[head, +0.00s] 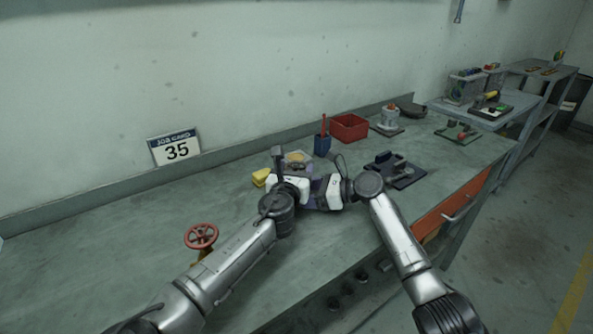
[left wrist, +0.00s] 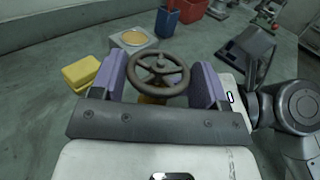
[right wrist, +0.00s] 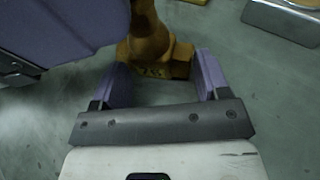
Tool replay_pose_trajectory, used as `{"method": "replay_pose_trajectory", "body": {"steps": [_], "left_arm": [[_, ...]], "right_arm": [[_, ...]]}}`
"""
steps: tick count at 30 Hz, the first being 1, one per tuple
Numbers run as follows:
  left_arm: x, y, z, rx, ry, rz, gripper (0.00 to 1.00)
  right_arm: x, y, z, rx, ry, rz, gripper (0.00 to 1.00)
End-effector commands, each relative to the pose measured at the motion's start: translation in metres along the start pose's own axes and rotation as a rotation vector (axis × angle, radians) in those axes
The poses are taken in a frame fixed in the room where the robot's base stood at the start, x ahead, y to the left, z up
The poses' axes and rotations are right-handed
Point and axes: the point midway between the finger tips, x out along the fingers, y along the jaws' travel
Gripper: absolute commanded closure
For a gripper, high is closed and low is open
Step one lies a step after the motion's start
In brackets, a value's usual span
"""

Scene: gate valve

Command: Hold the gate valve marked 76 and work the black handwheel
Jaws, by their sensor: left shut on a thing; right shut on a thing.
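The gate valve with the dark handwheel (left wrist: 158,72) is mostly hidden behind my grippers in the head view. In the left wrist view my left gripper (left wrist: 160,78) has its purple fingers shut on either side of the wheel rim. In the right wrist view the valve's brass body (right wrist: 150,50) carries a faint mark that seems to read 76. My right gripper (right wrist: 159,72) is shut on this body, a purple finger on each side. In the head view my left gripper (head: 292,187) and right gripper (head: 325,192) meet close together over the bench.
A valve with a red handwheel (head: 201,236) stands on the bench at left. A job card reading 35 (head: 175,148) leans on the wall. A yellow block (head: 261,177), blue cup (head: 322,145), red bin (head: 349,127) and dark fixture (head: 394,171) are around the grippers. The left bench is largely clear.

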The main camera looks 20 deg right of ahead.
Motion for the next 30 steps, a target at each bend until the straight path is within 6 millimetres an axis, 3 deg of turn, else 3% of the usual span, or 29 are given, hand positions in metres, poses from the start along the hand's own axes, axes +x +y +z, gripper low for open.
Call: {"method": "replay_pose_trajectory", "body": {"steps": [13,14,21,30], "left_arm": [[-0.0005,-0.0027,0.0003,0.000,0.000,-0.051,0.56],[-0.0005,-0.0027,0.0003,0.000,0.000,-0.051,0.30],[-0.0004,-0.0015,0.0002,0.000,0.000,-0.048,0.07],[-0.0011,-0.0004,0.0002,0.000,0.000,-0.047,0.06]], "right_arm": [[0.0017,0.0017,0.0003,0.000,0.000,0.005,0.44],[0.0017,0.0017,0.0003,0.000,0.000,0.005,0.44],[0.0014,0.0014,0.0003,0.000,0.000,0.004,0.44],[0.0009,0.0009,0.0002,0.001,0.000,0.003,0.44]]}}
